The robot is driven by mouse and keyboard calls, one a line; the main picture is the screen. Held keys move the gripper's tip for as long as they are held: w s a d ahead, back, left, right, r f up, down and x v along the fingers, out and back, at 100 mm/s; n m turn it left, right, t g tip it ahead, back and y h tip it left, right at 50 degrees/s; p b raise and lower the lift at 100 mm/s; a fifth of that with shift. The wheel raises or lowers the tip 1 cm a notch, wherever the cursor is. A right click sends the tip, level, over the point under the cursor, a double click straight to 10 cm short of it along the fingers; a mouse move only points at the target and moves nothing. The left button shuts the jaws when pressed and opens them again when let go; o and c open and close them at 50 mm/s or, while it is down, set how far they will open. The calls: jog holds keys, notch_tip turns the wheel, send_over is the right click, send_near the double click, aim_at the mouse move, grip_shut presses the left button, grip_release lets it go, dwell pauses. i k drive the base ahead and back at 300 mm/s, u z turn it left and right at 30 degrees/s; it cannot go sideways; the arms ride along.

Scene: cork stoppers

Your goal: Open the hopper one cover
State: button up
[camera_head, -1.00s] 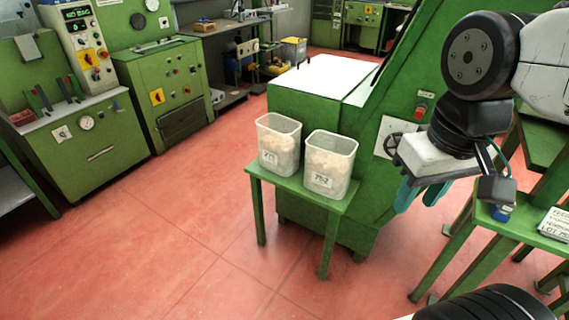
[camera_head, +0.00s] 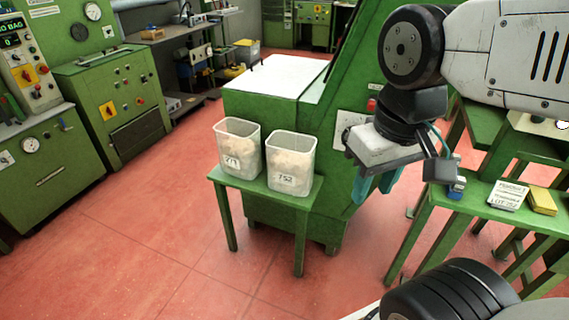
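A green machine (camera_head: 262,111) stands in the middle, with a white flat panel (camera_head: 275,76) on its top. This panel looks like a cover and lies flat; no label naming hopper one is legible. My gripper (camera_head: 375,186) hangs right of the machine, in front of its sloping green side, with teal fingers pointing down. The fingers look apart with nothing between them. My gripper is clear of the white panel.
Two clear tubs of pale contents, marked 771 (camera_head: 237,148) and 752 (camera_head: 290,163), stand on a small green table (camera_head: 222,179) before the machine. Red floor lies open at left.

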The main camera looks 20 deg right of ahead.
aim_at(286, 76)
jog(key=k, duration=0.55)
jog(key=u, duration=0.75)
jog(key=i, duration=1.75)
jog(key=z, duration=0.75)
jog(key=i, duration=0.85)
jog(key=z, duration=0.75)
